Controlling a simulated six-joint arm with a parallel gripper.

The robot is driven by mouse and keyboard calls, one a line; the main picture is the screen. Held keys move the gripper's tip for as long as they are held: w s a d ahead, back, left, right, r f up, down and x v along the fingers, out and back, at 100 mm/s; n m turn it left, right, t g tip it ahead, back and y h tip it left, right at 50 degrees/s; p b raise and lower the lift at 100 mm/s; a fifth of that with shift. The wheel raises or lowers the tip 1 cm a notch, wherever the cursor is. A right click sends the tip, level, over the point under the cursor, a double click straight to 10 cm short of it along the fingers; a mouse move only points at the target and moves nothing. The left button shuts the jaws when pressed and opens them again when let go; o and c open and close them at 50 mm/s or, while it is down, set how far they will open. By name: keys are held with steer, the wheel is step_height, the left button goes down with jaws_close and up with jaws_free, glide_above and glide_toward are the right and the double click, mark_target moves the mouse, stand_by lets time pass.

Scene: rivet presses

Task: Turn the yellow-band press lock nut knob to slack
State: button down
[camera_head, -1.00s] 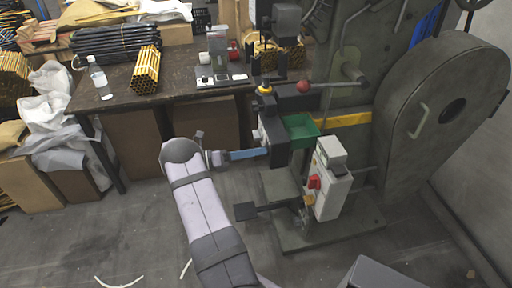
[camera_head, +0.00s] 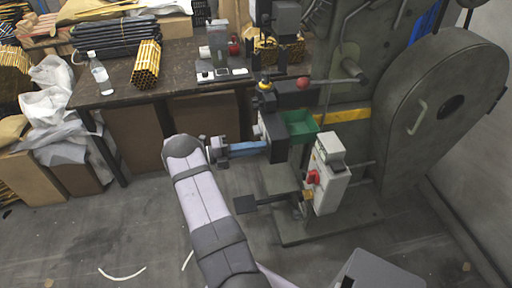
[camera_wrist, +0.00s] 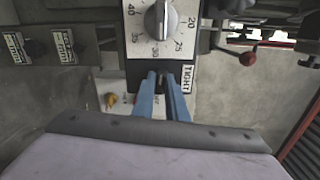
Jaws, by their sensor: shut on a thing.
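The yellow-band press (camera_head: 350,116) stands at the right in the head view. My gripper (camera_head: 266,147) reaches from the left to the dark unit on its front. In the wrist view my blue fingers (camera_wrist: 165,85) are shut on a small dark knob (camera_wrist: 160,80) at the lower edge of the dial plate, taken to be the lock nut knob; the fingers hide most of it. A TIGHT label (camera_wrist: 188,79) sits just right of the fingertips. The dial knob (camera_wrist: 160,20) above, ringed by numbers, is apart from the fingers.
A red ball-ended lever (camera_wrist: 248,58) is right of the dial, also at the press top in the head view (camera_head: 303,83). A green bin (camera_head: 299,127) and a control box with a red switch (camera_head: 313,177) are close by. A workbench (camera_head: 185,88) stands behind.

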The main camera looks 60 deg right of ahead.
stand_by(0.4)
steer(key=c, duration=1.8)
jaws_free()
steer(key=shift+o, duration=0.2)
steer(key=shift+w, duration=0.15)
steer(key=b+v, duration=0.1)
steer(key=v, duration=0.6)
steer(key=shift+b, duration=0.35)
steer(key=shift+a, duration=0.15)
